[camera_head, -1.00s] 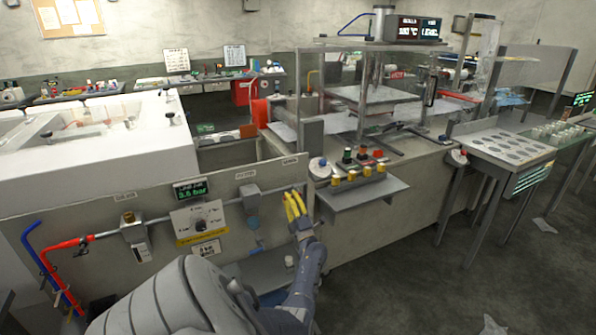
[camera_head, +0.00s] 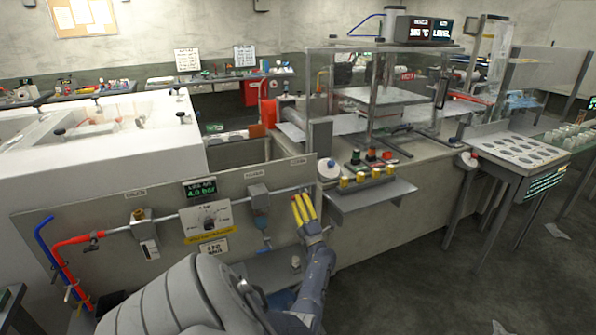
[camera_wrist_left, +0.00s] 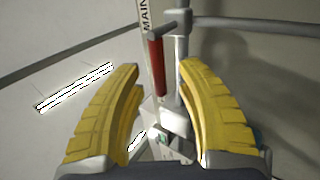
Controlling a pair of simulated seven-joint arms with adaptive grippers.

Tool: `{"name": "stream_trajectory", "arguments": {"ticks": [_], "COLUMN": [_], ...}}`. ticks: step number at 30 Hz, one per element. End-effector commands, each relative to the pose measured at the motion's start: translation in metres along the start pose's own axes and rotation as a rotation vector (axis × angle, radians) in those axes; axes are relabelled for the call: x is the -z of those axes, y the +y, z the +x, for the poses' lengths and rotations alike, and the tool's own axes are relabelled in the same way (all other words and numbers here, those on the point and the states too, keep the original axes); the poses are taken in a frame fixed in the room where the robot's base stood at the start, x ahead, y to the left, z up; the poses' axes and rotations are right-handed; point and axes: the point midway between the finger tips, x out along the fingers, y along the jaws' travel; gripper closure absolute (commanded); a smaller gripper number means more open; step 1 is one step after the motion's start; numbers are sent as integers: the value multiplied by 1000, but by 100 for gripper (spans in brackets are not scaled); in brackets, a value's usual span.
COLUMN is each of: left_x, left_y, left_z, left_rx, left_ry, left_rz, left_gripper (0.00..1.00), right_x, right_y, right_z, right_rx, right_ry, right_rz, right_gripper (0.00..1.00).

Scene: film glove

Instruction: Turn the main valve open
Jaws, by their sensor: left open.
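The main valve shows in the left wrist view as a red lever (camera_wrist_left: 156,68) hanging from a grey fitting on a pipe, beside a strip reading "MAIN" (camera_wrist_left: 145,14). My left gripper (camera_wrist_left: 158,80) has its yellow fingers spread, one on each side of the lever area, with nothing clamped between them. In the head view my left gripper (camera_head: 304,208) is at the right end of the grey panel's pipe and hides the lever there. My right gripper is not in view.

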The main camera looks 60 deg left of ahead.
Motion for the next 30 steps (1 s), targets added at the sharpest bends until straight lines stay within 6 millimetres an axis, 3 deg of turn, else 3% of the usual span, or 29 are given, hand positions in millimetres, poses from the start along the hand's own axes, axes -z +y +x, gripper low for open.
{"name": "stream_trajectory", "arguments": {"ticks": [15, 21, 30], "left_x": [0, 0, 0], "left_y": [0, 0, 0], "left_z": [-84, -101, -106], "left_rx": [1, 1, 0], "left_ry": [-1, -1, 0], "left_rz": [-1, -1, -1], "left_gripper": [64, 64, 64], "right_x": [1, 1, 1], "right_y": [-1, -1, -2], "right_z": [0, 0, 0], "right_rx": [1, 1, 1], "right_ry": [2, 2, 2], "right_rz": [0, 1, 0], "right_gripper": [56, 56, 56]}}
